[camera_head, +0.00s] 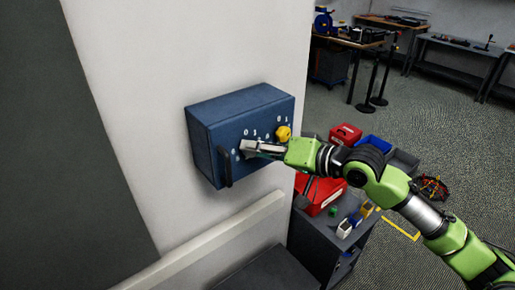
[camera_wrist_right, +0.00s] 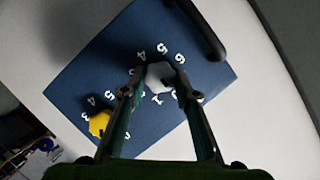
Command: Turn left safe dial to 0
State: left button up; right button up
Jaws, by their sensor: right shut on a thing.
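The blue safe (camera_head: 215,115) is mounted on the white wall, and its front also shows in the right wrist view (camera_wrist_right: 80,80). The left dial (camera_wrist_right: 159,74) is a light grey knob ringed by white numbers. My right gripper (camera_head: 250,148) reaches it from the right. In the right wrist view, the fingers (camera_wrist_right: 160,88) are shut on the two sides of this dial. In the head view the gripper covers most of the dial and some numbers. I cannot tell which number the dial points to. My left gripper is not in view.
A yellow dial (camera_head: 283,133) sits on the right of the safe front, close to my right gripper. A black handle (camera_head: 225,165) stands out on the left. Below right are a red toolbox (camera_head: 322,194) on a grey cabinet, bins and open floor.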

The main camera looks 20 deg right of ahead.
jog(key=shift+f, duration=0.15)
jog(key=o, duration=1.1)
jog(key=v, duration=1.2)
